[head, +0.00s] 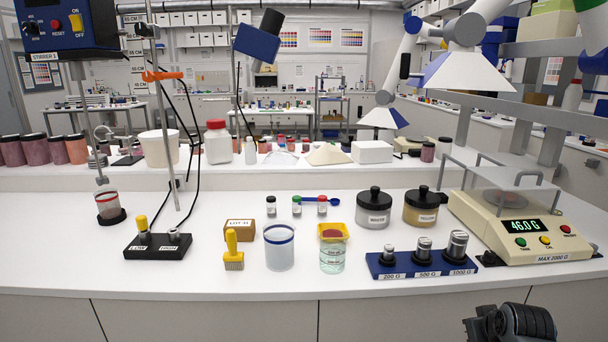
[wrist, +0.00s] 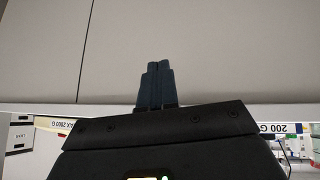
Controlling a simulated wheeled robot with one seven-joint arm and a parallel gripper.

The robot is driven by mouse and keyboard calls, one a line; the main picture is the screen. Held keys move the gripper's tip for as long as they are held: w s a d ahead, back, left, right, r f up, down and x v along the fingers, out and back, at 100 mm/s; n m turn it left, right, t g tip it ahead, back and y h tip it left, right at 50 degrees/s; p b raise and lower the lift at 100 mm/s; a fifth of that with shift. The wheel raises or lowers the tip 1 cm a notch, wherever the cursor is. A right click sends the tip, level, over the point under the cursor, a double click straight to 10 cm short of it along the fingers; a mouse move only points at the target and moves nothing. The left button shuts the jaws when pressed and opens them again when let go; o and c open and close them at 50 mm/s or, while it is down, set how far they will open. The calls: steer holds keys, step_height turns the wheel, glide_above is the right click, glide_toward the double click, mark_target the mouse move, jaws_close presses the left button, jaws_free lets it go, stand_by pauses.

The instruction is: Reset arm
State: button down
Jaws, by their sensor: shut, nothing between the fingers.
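My gripper (wrist: 158,88) shows in the wrist view with its two dark fingers pressed together and nothing between them. It points at the plain grey cabinet front (wrist: 220,45) and touches nothing that I can see. In the head view a dark part of my arm (head: 510,324) shows at the bottom right, in front of the bench and below its front edge. The fingertips cannot be made out in the head view.
The white bench (head: 190,275) carries a scale (head: 520,225) reading 46.0 G at right, a weight block (head: 420,264), lidded jars (head: 373,208), a blue-rimmed beaker (head: 279,248), a yellow-handled brush (head: 233,250) and a stirrer stand (head: 158,246). The bench's front strip is clear.

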steer(key=s+a+f+t, duration=0.15)
steer(key=s+a, duration=0.25)
steer(key=s, duration=0.5)
steer(key=s+a+f+t, duration=0.1)
steer(key=s+a+f, duration=0.2)
steer(key=s, duration=0.7)
steer(key=s+a+f+t, duration=0.15)
steer(key=s+a, duration=0.25)
steer(key=s, duration=0.5)
steer(key=s+a+r+t+y, duration=0.1)
steer(key=s+a+r, duration=0.2)
steer(key=s+r, duration=0.7)
steer(key=s+a+r+t+y, duration=0.1)
steer(key=s+a+r+t, duration=0.1)
steer(key=s+r, duration=0.9)
steer(key=s+a, duration=0.1)
steer(key=s, duration=0.1)
steer(key=shift+s+a, duration=0.25)
steer(key=shift+s, duration=0.05)
